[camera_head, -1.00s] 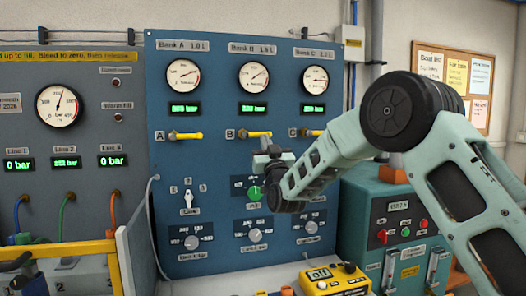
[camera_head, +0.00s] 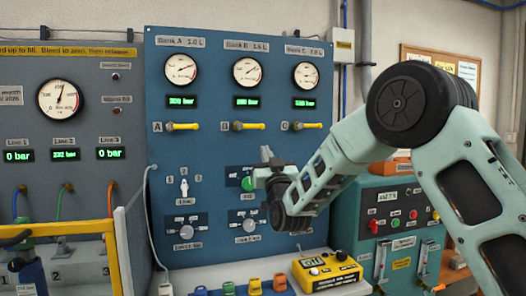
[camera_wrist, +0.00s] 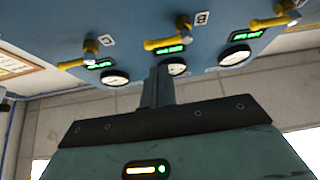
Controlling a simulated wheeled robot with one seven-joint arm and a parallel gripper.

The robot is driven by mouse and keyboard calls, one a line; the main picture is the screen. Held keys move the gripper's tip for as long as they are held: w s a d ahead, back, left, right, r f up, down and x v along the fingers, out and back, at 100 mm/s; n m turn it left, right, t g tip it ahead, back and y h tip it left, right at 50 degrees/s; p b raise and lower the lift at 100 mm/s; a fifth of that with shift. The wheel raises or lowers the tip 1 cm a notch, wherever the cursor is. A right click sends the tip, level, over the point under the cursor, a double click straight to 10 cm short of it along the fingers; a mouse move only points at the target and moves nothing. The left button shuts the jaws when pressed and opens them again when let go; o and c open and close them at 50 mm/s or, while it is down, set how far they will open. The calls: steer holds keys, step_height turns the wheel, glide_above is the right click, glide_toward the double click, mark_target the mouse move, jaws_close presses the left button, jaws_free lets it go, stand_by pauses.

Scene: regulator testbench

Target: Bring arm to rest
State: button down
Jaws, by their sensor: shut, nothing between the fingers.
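My gripper (camera_head: 268,158) is in front of the blue panel (camera_head: 215,70), close to the green button (camera_head: 247,184) in the head view. I cannot tell whether it touches the panel. In the wrist view my gripper (camera_wrist: 158,88) shows with its fingers together and nothing between them. Beyond the fingers, the wrist view shows yellow valve handles (camera_wrist: 166,43) and round gauges (camera_wrist: 117,78). My arm bends down from the right side of the head view to the gripper.
A grey panel (camera_head: 90,80) with a gauge and hoses stands at left, behind a yellow rail (camera_head: 60,228). A teal box (camera_head: 372,195) stands at right. A yellow meter (camera_head: 326,270) and several coloured items (camera_head: 254,286) sit on the ledge below.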

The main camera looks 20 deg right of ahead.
steer(key=s+a+f+n+g+y+p, duration=0.2)
steer(key=s+a+f+g+y, duration=0.1)
steer(key=s+a+f+g, duration=0.5)
steer(key=s+a+f+n+g+y+p, duration=0.1)
steer(key=s+a+f+n+g+y, duration=0.1)
steer(key=s+a+f+g, duration=0.6)
steer(key=s+d+f+n+g+h+p, duration=0.1)
steer(key=s+d+g, duration=0.1)
steer(key=s, duration=0.8)
steer(key=s+d+f+n+g+h+p, duration=0.1)
steer(key=s+d+g+h, duration=0.1)
steer(key=s, duration=0.9)
steer(key=s+d+f+n+g+h+p, duration=0.1)
steer(key=s+d+g, duration=0.3)
steer(key=s, duration=0.7)
steer(key=shift+s+d+f+g+h, duration=0.15)
steer(key=shift+d+g+h, duration=0.05)
steer(key=shift+g+h, duration=0.2)
